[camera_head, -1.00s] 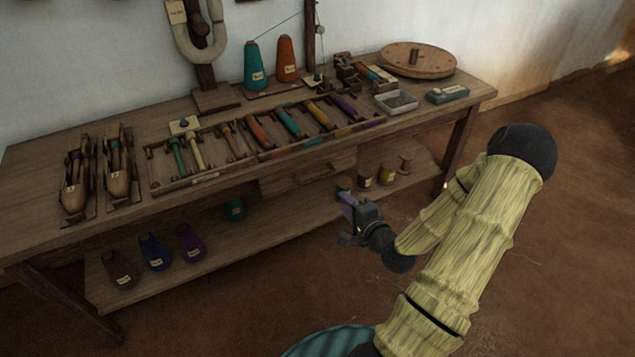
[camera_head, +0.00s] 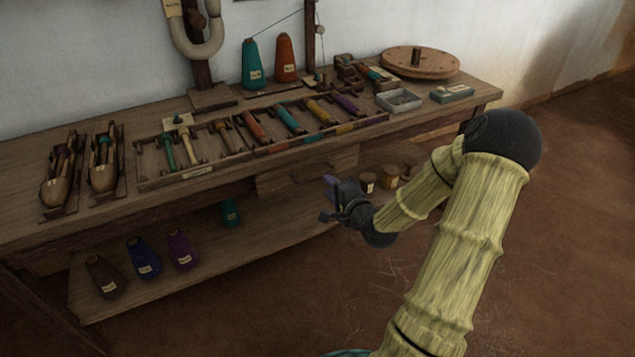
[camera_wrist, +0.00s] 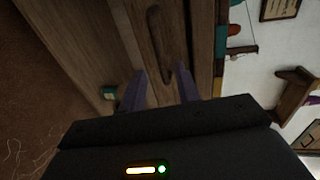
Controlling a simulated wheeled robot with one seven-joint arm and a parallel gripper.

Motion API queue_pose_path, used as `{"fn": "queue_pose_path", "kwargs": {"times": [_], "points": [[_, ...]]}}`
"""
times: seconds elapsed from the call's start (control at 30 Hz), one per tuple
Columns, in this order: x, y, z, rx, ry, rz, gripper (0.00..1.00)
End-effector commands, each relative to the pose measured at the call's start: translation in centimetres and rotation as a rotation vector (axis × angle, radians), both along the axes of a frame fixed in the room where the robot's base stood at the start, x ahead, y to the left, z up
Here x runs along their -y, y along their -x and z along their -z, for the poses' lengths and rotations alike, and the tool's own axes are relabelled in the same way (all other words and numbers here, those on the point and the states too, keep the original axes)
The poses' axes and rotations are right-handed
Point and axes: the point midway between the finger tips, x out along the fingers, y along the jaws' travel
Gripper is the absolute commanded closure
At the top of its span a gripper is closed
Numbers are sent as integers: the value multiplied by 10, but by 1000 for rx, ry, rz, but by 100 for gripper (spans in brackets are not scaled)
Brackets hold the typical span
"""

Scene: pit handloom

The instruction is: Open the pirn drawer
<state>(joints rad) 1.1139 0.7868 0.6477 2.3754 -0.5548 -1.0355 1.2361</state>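The pirn drawer (camera_head: 280,184) is a wooden box front under the bench top, and it looks shut. Its bar handle (camera_wrist: 153,20) runs along the drawer front in the wrist view, a little beyond the fingertips. In the head view the handle is dim and partly behind my gripper. My gripper (camera_head: 327,198) is in front of the drawer's right part, below the bench edge. In the wrist view my gripper (camera_wrist: 159,78) has two purple fingers spread apart with nothing between them. The fingers point toward the drawer front and the handle, apart from it as far as I can tell.
The bench top (camera_head: 230,172) holds a rack of pirns (camera_head: 198,172), two shuttles (camera_head: 103,165) and a grey tray (camera_head: 399,101). The lower shelf (camera_head: 215,250) carries several yarn cones and small spools (camera_head: 390,175). Open floor lies to the right.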

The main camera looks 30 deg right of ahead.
Motion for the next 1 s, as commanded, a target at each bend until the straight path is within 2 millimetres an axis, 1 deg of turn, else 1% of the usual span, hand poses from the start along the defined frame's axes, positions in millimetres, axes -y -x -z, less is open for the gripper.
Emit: {"fn": "queue_pose_path", "kwargs": {"times": [0.03, 0.1, 0.3, 0.4, 0.57, 0.8, 0.83, 0.87, 0.9, 1.0], "points": [[-1, -10, 6, 1, 2, -1, 68], [-2, -22, 8, 3, 2, -3, 68], [-3, -56, 15, 2, 1, -1, 68], [-3, -68, 17, 1, 2, 0, 68], [-3, -78, 17, 0, 0, 1, 68], [-2, -79, 17, -1, 0, 1, 68], [-2, -79, 17, -1, 0, 1, 70], [-2, -79, 17, -1, 0, 1, 76], [-2, -79, 17, -1, 0, 1, 83], [-3, -79, 17, -1, 0, 1, 100]]}}
